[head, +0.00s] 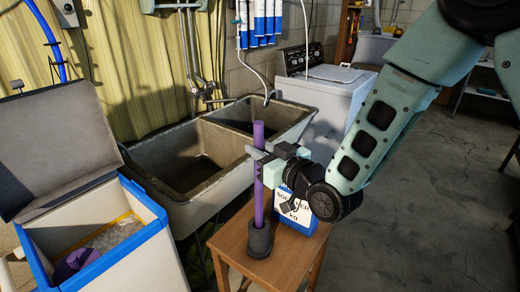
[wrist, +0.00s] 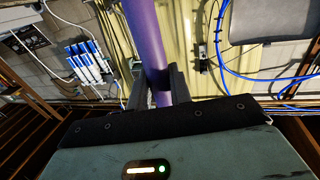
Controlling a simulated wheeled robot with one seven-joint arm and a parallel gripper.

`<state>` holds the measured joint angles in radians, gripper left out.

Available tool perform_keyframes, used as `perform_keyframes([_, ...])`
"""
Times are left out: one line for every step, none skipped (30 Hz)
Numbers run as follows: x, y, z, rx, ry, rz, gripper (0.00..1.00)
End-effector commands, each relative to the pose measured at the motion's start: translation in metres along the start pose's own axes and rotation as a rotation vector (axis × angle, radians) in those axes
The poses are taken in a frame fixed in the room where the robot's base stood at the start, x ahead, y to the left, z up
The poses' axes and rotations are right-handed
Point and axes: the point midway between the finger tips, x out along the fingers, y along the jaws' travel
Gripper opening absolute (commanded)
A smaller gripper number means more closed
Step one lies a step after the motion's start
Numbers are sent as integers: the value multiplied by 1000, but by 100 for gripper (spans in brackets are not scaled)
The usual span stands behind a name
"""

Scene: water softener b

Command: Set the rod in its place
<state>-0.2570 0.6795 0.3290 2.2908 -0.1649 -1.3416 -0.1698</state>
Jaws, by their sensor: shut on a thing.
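A long purple rod (head: 258,205) stands close to upright above a small wooden stool (head: 233,252). Its lower end meets a dark grey round holder (head: 260,243) on the stool; the head view suggests it is in the holder's opening, but the depth is hidden. My gripper (head: 259,165) comes from the right and is shut on the rod's middle to upper part. In the wrist view the rod (wrist: 147,40) passes between the two dark fingers (wrist: 160,86).
A blue and white bag (head: 301,215) stands on the stool behind my gripper. A blue-rimmed box (head: 150,203) with a raised grey lid and a purple round part (head: 76,263) inside is at left. A double sink (head: 190,195) stands behind. Floor at right is clear.

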Motion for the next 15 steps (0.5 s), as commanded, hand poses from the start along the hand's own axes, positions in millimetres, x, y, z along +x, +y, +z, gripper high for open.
perform_keyframes([0,0,3,0,1,0,0])
perform_keyframes([0,0,3,0,1,0,0])
perform_keyframes([0,0,4,0,1,0,0])
perform_keyframes([0,0,5,0,1,0,0])
perform_keyframes([0,0,6,0,1,0,0])
perform_keyframes([0,0,7,0,1,0,0])
perform_keyframes([0,0,8,0,1,0,0])
perform_keyframes([0,0,9,0,1,0,0])
perform_keyframes([0,0,10,0,1,0,0])
perform_keyframes([0,0,11,0,1,0,0])
perform_keyframes([0,0,12,0,1,0,0])
perform_keyframes([0,0,13,0,1,0,0])
perform_keyframes([0,0,14,0,1,0,0])
perform_keyframes([0,0,15,0,1,0,0])
perform_keyframes([0,0,16,0,1,0,0])
